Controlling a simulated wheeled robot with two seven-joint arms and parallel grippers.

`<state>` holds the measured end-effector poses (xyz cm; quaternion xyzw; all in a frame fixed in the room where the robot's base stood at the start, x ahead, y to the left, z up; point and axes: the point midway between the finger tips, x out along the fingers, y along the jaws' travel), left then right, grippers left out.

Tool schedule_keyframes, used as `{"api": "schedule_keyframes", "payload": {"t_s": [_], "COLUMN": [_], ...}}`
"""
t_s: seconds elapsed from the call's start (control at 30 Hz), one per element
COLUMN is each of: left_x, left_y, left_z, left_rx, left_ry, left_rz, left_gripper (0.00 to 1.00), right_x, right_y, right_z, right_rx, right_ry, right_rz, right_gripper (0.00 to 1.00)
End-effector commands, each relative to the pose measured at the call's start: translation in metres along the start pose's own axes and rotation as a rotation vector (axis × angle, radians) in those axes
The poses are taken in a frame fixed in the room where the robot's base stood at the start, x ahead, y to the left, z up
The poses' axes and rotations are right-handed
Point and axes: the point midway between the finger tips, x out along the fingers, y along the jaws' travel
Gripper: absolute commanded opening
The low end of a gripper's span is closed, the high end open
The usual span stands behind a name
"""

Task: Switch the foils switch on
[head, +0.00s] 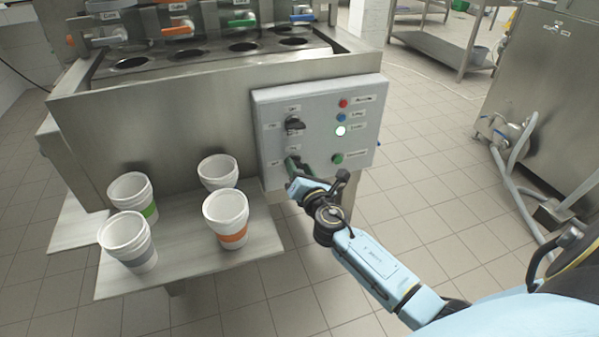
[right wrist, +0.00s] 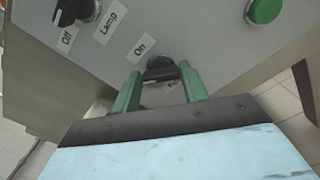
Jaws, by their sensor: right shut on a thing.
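The grey control panel (head: 372,105) is on the front of the cup filler (head: 170,130). An upper black rotary switch (head: 294,125) is on its left side; it also shows at the top left of the right wrist view (right wrist: 88,8), near a "Lamp" label. A lower black switch (right wrist: 160,70), with an "On" label (right wrist: 140,46) beside it, lies between the green fingers of my right gripper (right wrist: 160,90). My right gripper (head: 291,168) is shut on this lower switch and mostly hides it in the head view. Its name label is not readable. My left gripper is out of view.
Several cups, one with an orange band (head: 232,236), stand on a metal shelf (head: 265,248) left of my right arm. Red, blue, lit white and green (head: 338,158) buttons or lamps are on the panel's right side. Open tiled floor lies to the right.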

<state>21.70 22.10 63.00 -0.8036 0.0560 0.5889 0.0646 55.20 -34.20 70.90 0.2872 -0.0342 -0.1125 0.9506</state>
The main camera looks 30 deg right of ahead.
Motion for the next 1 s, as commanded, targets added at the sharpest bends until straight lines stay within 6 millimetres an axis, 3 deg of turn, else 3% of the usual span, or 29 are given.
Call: {"api": "schedule_keyframes", "payload": {"t_s": [0.1,0.4,0.6,1.0], "left_x": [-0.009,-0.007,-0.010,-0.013], "left_y": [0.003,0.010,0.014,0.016], "left_z": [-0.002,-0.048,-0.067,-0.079], "left_rx": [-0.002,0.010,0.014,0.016], "left_ry": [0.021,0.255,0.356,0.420], "left_rz": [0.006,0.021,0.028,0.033], "left_gripper": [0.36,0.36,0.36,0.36], "right_x": [0.000,0.000,-0.001,0.000], "right_y": [-0.001,-0.002,-0.003,-0.003], "right_z": [-0.002,-0.002,-0.002,-0.002], "right_rx": [0.115,0.401,0.589,0.882], "right_ry": [0.000,0.000,0.000,0.000], "right_rz": [0.000,-0.001,-0.001,-0.001], "right_gripper": [0.21,0.21,0.21,0.21]}}
